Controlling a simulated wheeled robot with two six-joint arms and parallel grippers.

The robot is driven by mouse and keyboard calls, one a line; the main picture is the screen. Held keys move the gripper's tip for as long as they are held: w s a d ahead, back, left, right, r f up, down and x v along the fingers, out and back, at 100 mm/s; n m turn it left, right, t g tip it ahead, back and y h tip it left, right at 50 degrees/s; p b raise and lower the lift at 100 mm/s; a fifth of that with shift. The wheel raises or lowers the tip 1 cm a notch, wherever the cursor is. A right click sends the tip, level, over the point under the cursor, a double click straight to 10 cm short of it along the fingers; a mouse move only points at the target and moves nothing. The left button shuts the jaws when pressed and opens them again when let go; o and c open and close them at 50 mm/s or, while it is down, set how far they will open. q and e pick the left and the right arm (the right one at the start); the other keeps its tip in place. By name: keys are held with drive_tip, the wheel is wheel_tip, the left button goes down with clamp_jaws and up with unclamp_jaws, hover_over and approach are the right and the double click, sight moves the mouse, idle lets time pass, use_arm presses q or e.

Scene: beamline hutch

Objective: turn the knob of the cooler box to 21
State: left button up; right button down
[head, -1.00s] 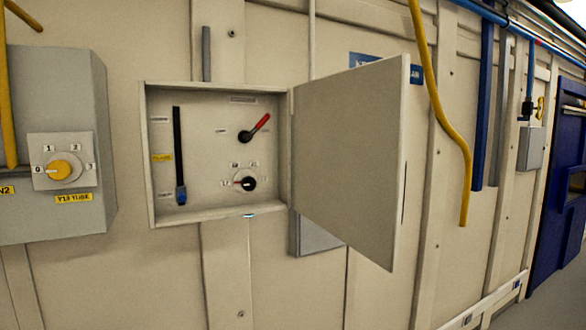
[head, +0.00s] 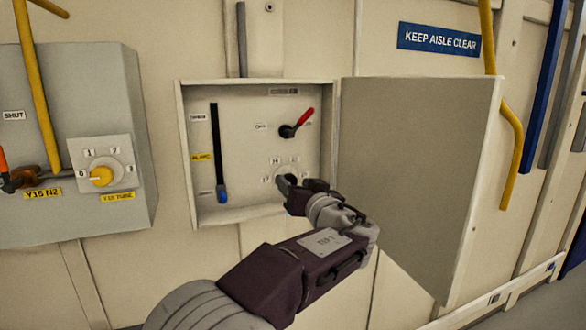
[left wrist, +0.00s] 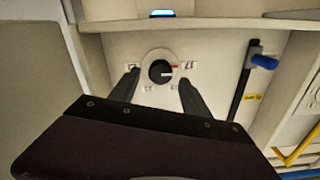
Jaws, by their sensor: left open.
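The open cooler box (head: 184,150) is on the wall, mid-left of the head view. Its black round knob (left wrist: 160,71) sits on a pale dial in the left wrist view, with a red mark pointing right, toward a small label that looks upside down and is hard to read. In the head view my gripper largely hides the knob. My left gripper (head: 290,186) is open in front of the dial. In the left wrist view its two fingers (left wrist: 157,84) are on either side of the knob, apart from it. My right gripper is not in view.
Inside the box are a red-handled lever (head: 297,125) above the knob and a blue-ended slider (head: 222,191) at left. The box door (head: 415,170) stands open to the right of my arm. A grey box with a yellow knob (head: 102,176) is at far left.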

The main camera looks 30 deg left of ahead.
sight(291, 181)
use_arm(q)
drive_tip(key=p+x, duration=0.1)
drive_tip(key=x, duration=0.2)
drive_tip(key=shift+r, duration=0.1)
drive_tip(key=shift+w+a+f, duration=0.2)
drive_tip(key=shift+w+a, duration=0.1)
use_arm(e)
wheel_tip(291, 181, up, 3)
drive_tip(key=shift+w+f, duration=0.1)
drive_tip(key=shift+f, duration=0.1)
use_arm(q)
drive_tip(key=shift+s+d, duration=0.1)
